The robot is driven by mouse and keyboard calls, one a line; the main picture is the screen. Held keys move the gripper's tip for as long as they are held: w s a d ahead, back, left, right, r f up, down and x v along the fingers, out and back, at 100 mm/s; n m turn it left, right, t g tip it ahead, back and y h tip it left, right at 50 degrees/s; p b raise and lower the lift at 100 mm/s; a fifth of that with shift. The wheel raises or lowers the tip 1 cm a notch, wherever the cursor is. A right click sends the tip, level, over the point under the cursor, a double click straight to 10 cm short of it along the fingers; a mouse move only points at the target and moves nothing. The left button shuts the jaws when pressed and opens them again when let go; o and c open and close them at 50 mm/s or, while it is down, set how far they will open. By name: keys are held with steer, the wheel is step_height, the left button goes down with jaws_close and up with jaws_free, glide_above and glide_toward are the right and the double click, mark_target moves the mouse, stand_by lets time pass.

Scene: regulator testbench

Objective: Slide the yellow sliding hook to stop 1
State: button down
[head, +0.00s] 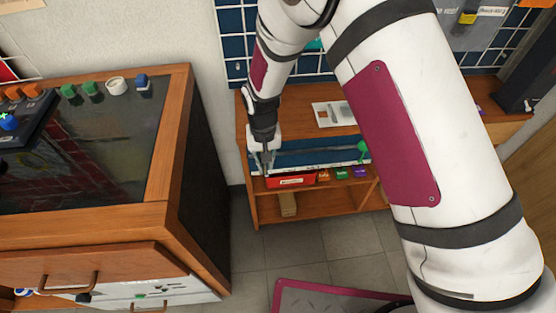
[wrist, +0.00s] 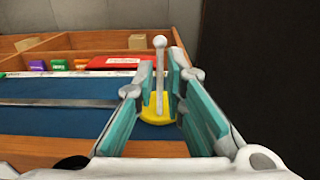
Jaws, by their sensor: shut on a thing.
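The yellow sliding hook (wrist: 156,117) shows in the wrist view as a yellow base with a pale upright post and a round white knob. It stands at the right end of the blue panel (wrist: 60,122), by a thin metal rail (wrist: 60,103). My gripper (wrist: 161,82) is shut on the post, one teal-padded finger on each side, and the knob rises above the fingertips. In the head view my gripper (head: 266,165) is at the left end of the panel, and it hides the hook there. I cannot make out which mark is stop 1.
A white marked strip (wrist: 80,74) runs along the panel. Behind it are a red box (wrist: 118,62) and small orange, green and purple blocks. A green-knobbed piece (head: 362,148) stands farther right on the panel. A wooden cabinet (head: 180,150) stands to the left.

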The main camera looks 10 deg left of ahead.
steer(key=c, duration=1.6)
jaws_free()
steer(key=shift+a, duration=0.3)
steer(key=shift+c, duration=0.2)
step_height(320, 180, up, 12)
